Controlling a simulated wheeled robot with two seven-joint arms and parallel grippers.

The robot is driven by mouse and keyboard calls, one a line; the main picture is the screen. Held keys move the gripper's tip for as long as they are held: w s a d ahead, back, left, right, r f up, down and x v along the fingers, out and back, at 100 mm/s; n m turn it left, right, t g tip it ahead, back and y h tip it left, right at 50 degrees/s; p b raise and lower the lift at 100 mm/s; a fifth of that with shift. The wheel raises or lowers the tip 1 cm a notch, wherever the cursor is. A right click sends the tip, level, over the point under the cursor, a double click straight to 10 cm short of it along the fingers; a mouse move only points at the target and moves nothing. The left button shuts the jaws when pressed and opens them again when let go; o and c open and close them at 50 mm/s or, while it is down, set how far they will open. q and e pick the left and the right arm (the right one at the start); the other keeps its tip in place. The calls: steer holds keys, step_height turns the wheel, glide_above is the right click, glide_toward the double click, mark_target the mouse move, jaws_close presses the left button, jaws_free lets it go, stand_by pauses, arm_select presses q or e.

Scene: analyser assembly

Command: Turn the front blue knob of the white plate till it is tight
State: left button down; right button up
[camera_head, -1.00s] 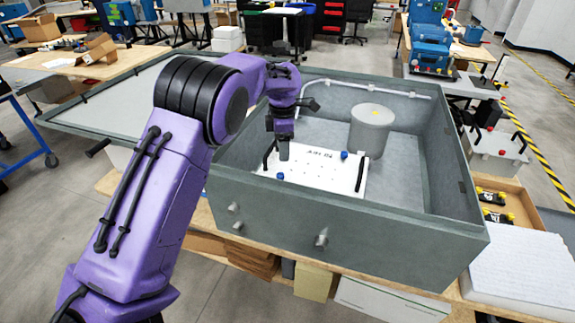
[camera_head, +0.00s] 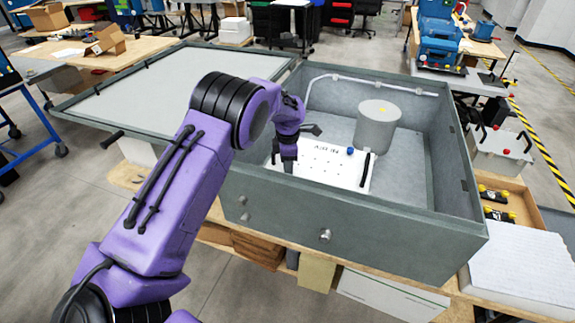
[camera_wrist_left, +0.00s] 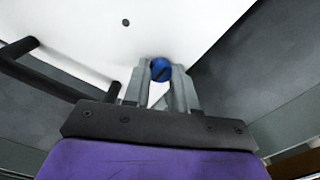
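The white plate (camera_head: 318,168) lies inside the grey open case, with black handles at its sides. My left gripper (camera_head: 288,166) points down over the plate's front left part and hides the front blue knob in the head view. In the left wrist view the front blue knob (camera_wrist_left: 160,69) sits between the two fingertips of my left gripper (camera_wrist_left: 161,76). Little or no gap shows on either side of it, and I cannot tell whether the fingers press on it. The other blue knob (camera_head: 350,151) stands at the plate's back edge. My right gripper is not in view.
A grey cylinder (camera_head: 377,126) stands behind the plate in the case. The case's front wall (camera_head: 345,222) rises in front of the plate. The case's floor is clear right of the plate. A pale pipe (camera_head: 375,84) runs along the back wall.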

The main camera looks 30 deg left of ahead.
arm_select(q)
steer(key=shift+m, duration=0.3)
